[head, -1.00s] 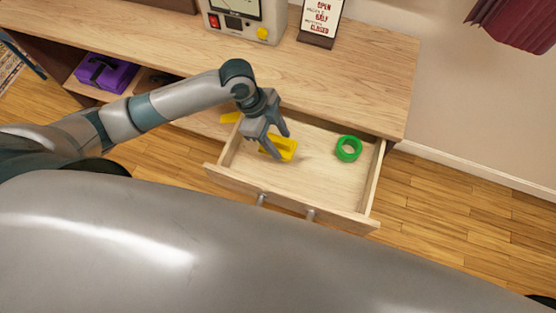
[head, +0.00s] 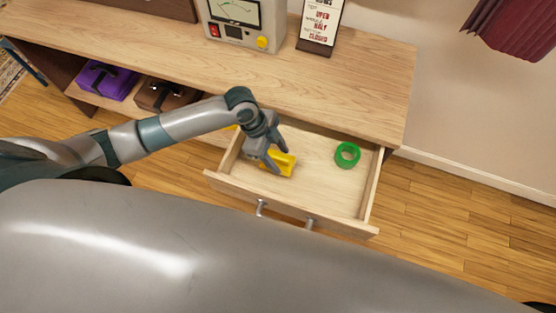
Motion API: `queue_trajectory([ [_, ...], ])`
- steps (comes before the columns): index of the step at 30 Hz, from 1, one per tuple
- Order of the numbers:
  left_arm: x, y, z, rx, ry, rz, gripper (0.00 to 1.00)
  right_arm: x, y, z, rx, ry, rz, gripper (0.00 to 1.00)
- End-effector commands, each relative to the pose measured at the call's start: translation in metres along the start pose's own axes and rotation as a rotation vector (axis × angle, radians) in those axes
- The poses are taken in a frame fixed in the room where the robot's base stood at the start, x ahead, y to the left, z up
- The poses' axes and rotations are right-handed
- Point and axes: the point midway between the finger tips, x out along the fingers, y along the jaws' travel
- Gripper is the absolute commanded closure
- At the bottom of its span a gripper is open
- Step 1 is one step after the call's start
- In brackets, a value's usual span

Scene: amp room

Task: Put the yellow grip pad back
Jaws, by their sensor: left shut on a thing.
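The yellow grip pad (head: 287,163) is inside the open drawer (head: 325,197), towards its left side. My left gripper (head: 279,167) reaches down into the drawer and is shut on the pad. The fingers hide part of the pad, and I cannot tell whether it touches the drawer floor. My right gripper is out of view.
A green ring (head: 347,154) lies in the drawer's right half. A meter box (head: 241,25) and a small sign (head: 319,27) stand on the wooden desk (head: 350,85) above. Purple (head: 106,80) and brown (head: 158,93) cases sit on the shelf at left.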

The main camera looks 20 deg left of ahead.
Motion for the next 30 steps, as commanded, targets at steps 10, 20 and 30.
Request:
queue_trajectory([
  [10,0.033,0.001,0.013,-0.002,0.000,0.001,0.77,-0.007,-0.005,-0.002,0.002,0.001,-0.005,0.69],
  [20,0.037,0.001,0.015,0.000,-0.001,0.000,0.77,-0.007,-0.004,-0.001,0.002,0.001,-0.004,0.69],
  [30,0.039,0.001,0.016,0.000,-0.001,0.001,0.33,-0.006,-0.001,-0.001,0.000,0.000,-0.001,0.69],
])
